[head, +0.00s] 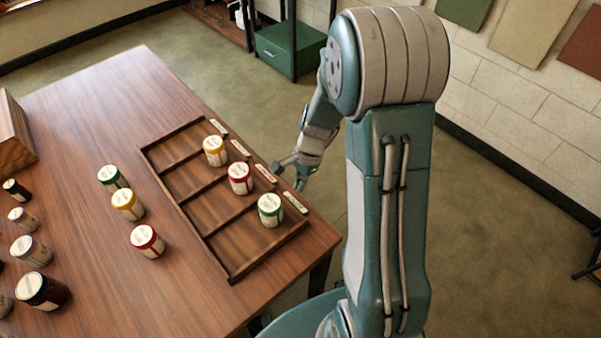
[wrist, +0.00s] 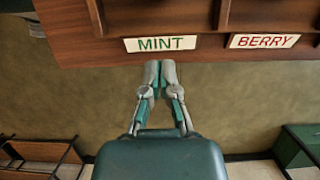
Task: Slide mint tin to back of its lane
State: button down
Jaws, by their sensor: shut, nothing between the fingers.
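The wrist view does not show the tin. The MINT label (wrist: 160,44) is on the tray's front edge, left of the BERRY label (wrist: 264,41). My gripper (head: 300,184) is outside that edge, apart from the tin. In the wrist view the fingertips (wrist: 160,65) are together and empty, just below the MINT label in the picture.
A red tin (head: 240,178) and a yellow tin (head: 215,150) stand in neighbouring lanes, with dividers between. Loose green (head: 112,178), yellow (head: 128,204) and red (head: 147,241) tins stand left of the tray. Several jars and a wooden box (head: 12,138) are at the far left.

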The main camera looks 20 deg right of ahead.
aim_at(285, 209)
jog(key=x, duration=0.3)
jog(key=shift+s+f, duration=0.1)
jog(key=shift+f, duration=0.15)
jog(key=a, duration=0.1)
jog(key=s+a, duration=0.1)
jog(key=a, duration=0.1)
jog(key=shift+a+r, duration=0.2)
jog(key=shift+a, duration=0.35)
